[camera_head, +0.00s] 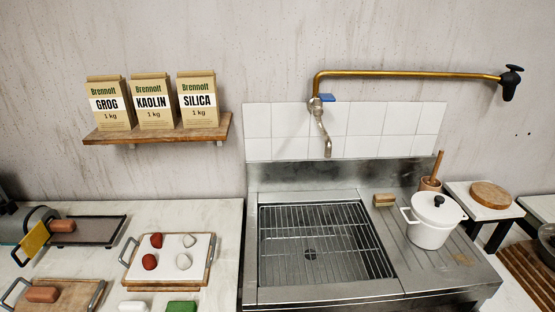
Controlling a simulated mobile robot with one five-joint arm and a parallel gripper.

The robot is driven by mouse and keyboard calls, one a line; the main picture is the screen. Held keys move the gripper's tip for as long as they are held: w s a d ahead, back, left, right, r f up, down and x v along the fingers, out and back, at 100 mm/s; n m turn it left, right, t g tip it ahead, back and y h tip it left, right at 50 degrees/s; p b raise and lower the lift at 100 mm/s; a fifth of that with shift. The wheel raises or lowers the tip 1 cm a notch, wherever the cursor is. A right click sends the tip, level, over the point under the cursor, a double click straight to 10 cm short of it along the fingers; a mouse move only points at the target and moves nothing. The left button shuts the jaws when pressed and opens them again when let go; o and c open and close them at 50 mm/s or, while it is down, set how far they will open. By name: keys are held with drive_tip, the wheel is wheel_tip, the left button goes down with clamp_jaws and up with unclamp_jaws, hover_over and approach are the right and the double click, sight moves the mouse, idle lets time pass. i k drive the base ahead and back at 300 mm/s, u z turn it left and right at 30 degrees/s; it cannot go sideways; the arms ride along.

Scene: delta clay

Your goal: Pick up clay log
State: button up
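Two reddish-brown, log-shaped pieces that look like clay are in the head view. One clay log (42,294) lies on a wooden board with metal handles (83,300) at the lower left. The other clay log (62,226) lies on a dark flat tray (100,232) farther back, partly beside a yellow panel (33,243). I cannot tell which one the task means. My gripper is not in view.
A handled tray (128,276) holds red and pale lumps. White (132,306) and green (182,306) blocks lie at the front edge of view. A steel sink with a wire rack (320,240) and a white pot (434,222) stand right. Bags stand on a wall shelf (160,134).

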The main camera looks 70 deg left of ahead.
sight(57, 225)
drive_tip(key=u, duration=4.7)
drive_tip(key=i, duration=1.4)
drive_tip(key=z, duration=0.05)
